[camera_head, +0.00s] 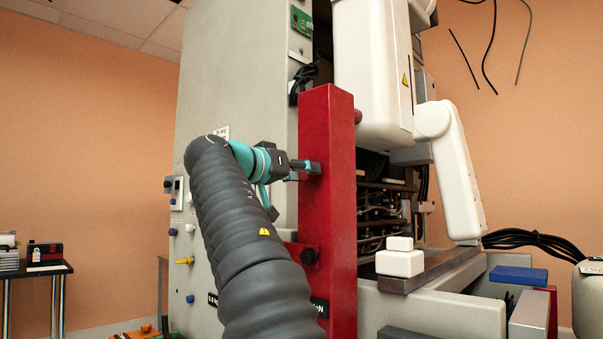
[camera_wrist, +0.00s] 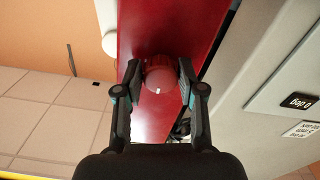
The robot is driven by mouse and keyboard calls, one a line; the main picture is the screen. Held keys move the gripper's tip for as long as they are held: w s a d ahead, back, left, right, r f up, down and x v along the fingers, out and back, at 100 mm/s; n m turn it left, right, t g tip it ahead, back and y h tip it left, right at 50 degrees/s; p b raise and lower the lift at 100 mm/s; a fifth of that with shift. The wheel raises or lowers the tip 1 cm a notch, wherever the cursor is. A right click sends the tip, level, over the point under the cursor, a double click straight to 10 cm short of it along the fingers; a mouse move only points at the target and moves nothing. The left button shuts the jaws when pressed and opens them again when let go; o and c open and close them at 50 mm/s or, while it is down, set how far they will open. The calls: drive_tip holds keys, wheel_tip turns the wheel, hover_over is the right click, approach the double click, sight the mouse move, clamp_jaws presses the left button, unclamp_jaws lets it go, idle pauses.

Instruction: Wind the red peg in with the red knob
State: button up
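The red knob (camera_wrist: 159,76) sticks out of a red post (camera_head: 330,200) and has a small white mark on its face. In the wrist view my gripper (camera_wrist: 160,72) has one finger on each side of the knob, its tips close against it. In the head view my gripper (camera_head: 308,168) reaches the left face of the post near mid-height, and the knob is hidden there. A dull red rounded peg end (camera_head: 358,116) shows at the right side of the post, higher up; the rest of it is hidden.
A dark knob (camera_head: 309,256) sits on a red bracket below my gripper. A grey panel (camera_head: 235,80) with small coloured knobs stands left of the post. A large white housing (camera_head: 372,70) hangs close on the right.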

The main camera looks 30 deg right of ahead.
drive_tip(key=shift+o, duration=1.3)
drive_tip(key=shift+a, duration=0.1)
drive_tip(key=v, duration=1.1)
drive_tip(key=shift+s+a, duration=0.15)
drive_tip(key=shift+a, duration=0.25)
